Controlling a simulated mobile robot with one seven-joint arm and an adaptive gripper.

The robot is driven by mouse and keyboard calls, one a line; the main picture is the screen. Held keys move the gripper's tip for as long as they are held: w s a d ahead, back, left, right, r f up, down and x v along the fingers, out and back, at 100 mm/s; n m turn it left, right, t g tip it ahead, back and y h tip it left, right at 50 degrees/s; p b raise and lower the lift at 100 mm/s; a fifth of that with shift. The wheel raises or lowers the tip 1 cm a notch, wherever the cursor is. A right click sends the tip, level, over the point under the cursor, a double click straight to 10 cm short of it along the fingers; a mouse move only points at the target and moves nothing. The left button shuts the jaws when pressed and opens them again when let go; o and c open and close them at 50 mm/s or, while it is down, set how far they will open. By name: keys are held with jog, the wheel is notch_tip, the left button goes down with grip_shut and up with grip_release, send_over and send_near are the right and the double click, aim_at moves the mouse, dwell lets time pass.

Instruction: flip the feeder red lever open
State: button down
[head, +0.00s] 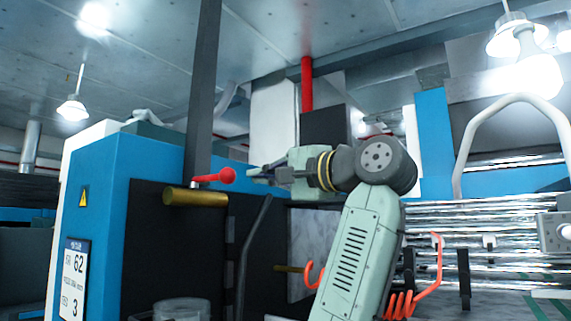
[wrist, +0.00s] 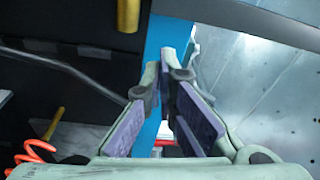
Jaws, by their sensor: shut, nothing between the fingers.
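The red lever (head: 214,178) ends in a round red knob and lies nearly level, pointing right, above a brass cylinder (head: 196,197) on the front of the blue and black feeder cabinet. My gripper (head: 254,173) is just right of the knob, at about its height, with a small gap showing between them in the head view. In the wrist view my gripper (wrist: 176,76) has its fingers together at the tips, holding nothing. A brass cylinder (wrist: 128,12) shows at the top there. The lever itself cannot be made out in the wrist view.
A dark upright post (head: 203,85) rises behind the lever. A bent grey bar (head: 251,248) runs across the cabinet's dark face below my gripper. Shiny metal rollers (head: 470,235) are on the right. A red vertical bar (head: 306,84) hangs behind my arm.

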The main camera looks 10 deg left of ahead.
aim_at(211, 178)
jog(key=shift+s+a+f, duration=0.15)
jog(key=shift+s+a, duration=0.05)
jog(key=shift+s, duration=0.4)
jog(key=shift+s+a+f, duration=0.1)
jog(key=shift+s+a, duration=0.05)
jog(key=shift+s, duration=0.45)
jog(key=shift+s+a+f, duration=0.15)
jog(key=shift+s+a, duration=0.05)
jog(key=shift+s, duration=0.4)
